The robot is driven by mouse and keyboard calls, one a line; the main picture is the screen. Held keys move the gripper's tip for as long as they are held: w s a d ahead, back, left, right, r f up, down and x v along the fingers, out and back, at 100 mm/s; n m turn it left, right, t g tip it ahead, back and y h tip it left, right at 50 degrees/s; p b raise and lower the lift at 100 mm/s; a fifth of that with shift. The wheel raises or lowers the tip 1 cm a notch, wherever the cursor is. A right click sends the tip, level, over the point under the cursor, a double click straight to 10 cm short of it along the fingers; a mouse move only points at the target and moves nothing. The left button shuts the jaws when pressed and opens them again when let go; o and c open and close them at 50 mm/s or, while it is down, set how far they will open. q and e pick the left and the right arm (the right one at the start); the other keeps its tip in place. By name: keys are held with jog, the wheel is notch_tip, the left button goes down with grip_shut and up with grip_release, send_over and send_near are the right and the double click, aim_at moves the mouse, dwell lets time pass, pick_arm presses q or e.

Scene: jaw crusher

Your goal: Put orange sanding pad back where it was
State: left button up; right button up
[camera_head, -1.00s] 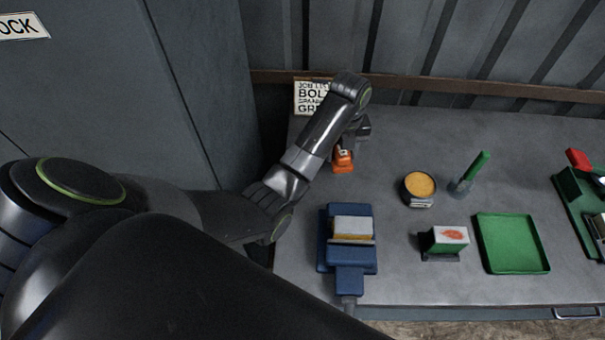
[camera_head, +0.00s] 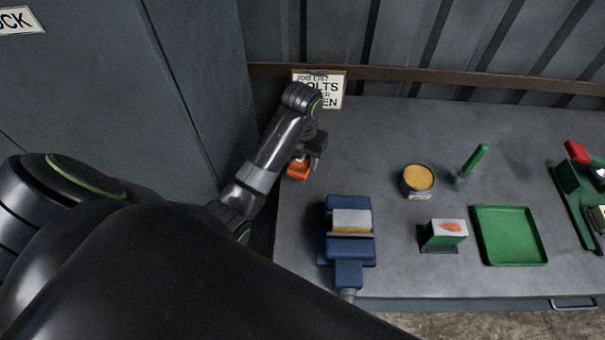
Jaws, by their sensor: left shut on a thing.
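The orange sanding pad (camera_head: 299,170) is at the far left part of the grey bench top. My left gripper (camera_head: 306,158) is shut on it from above, with the arm covering part of both. I cannot tell whether the pad touches the bench or hangs just above it. My right gripper is not in the camera_head view.
A blue vise-like machine (camera_head: 347,250) stands at the front left of the bench (camera_head: 390,130). To its right are a round tin (camera_head: 418,181), a green-and-white box (camera_head: 444,234), a green-handled tool (camera_head: 474,160) and a green tray (camera_head: 510,237). A sign (camera_head: 331,88) stands at the back wall.

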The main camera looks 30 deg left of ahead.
pick_arm(q)
notch_tip(320, 180, down, 4)
jog(key=shift+f+p, duration=0.2)
jog(key=shift+p, duration=0.5)
jog(key=shift+f, duration=0.25)
jog(key=shift+f, duration=0.25)
jog(key=o, duration=1)
jog(key=shift+r, duration=0.1)
jog(key=shift+c, duration=0.2)
jog(key=shift+r, duration=0.1)
